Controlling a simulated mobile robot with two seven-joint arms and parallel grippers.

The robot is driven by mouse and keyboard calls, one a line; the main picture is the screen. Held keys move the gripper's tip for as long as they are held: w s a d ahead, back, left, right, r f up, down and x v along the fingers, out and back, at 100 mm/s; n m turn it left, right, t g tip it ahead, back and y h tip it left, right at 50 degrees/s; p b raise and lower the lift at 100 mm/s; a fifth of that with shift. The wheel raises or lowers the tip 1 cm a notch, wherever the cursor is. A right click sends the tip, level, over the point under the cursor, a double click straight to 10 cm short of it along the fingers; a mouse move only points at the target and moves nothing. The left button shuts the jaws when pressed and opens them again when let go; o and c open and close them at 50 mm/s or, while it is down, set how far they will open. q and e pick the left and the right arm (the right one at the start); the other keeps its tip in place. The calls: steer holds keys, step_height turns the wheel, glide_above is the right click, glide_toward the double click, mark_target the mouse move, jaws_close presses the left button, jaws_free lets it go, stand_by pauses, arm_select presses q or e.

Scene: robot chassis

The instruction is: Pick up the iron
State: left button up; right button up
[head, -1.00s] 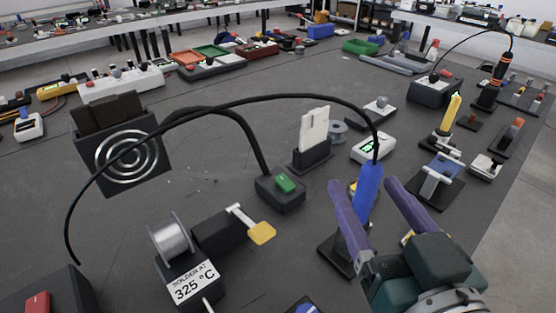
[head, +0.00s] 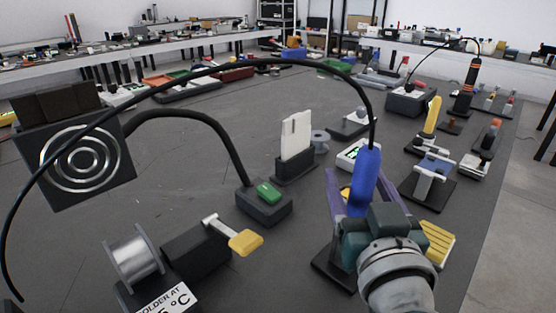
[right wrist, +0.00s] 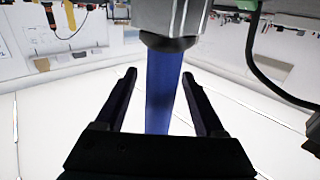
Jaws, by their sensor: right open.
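The soldering iron has a blue handle (head: 366,178) and stands upright in its dark stand (head: 330,272), with a black cable rising from its top. In the right wrist view the blue handle (right wrist: 164,95) stands between the two open fingers (right wrist: 158,76), with visible gaps at both sides. My left gripper is not in view.
A solder spool (head: 134,257) and a yellow-ended part (head: 245,243) lie left of the gripper. A small box with a green button (head: 265,200) and a white card in a holder (head: 296,135) stand behind. A blue-and-white clamp (head: 434,170) is at right.

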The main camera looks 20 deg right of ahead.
steer(key=shift+w+d, duration=0.25)
steer(key=shift+w, duration=0.35)
jaws_close()
